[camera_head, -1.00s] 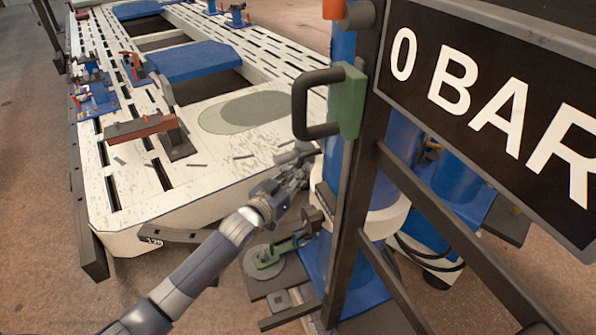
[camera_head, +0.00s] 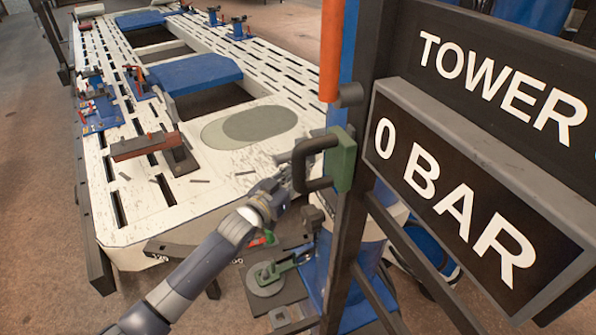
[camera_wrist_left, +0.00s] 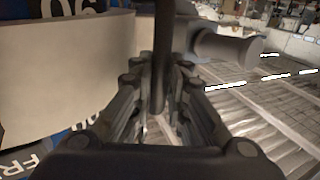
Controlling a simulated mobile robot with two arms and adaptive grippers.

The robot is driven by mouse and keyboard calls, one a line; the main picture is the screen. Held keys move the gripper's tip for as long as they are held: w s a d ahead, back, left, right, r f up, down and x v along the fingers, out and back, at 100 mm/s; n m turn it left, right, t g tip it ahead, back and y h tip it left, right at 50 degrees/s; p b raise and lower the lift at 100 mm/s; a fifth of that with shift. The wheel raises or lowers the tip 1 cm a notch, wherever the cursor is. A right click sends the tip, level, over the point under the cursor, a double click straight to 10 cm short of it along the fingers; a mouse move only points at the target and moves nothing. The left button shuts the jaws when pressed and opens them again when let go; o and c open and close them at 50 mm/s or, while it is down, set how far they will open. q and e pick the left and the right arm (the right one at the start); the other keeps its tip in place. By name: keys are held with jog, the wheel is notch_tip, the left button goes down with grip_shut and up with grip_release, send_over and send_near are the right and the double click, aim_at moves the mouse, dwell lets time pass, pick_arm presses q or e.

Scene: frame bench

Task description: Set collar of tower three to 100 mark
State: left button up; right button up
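The dark U-shaped handle (camera_head: 318,184) stands on a green block (camera_head: 341,160) beside the tower's upright post. My left gripper (camera_head: 289,182) is at the handle's left side. In the left wrist view, a dark upright bar (camera_wrist_left: 160,60) runs between the fingers of my left gripper (camera_wrist_left: 160,95); whether they press on it I cannot tell. A broad cream curved band (camera_wrist_left: 65,55), seemingly the collar, is left of the fingers, with white digits on blue above it (camera_wrist_left: 75,7). The digits are cut off, and I cannot read the collar's mark. My right gripper is out of view.
A sign reading "0 BAR" (camera_head: 470,190) and dark frame bars stand close on the right. The slotted white bench (camera_head: 205,205) carries a red-topped clamp (camera_head: 145,147).

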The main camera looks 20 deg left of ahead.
pick_arm(q)
jog(key=shift+o, duration=0.7)
jog(key=shift+s+a+f, duration=0.1)
jog(key=v, duration=1.2)
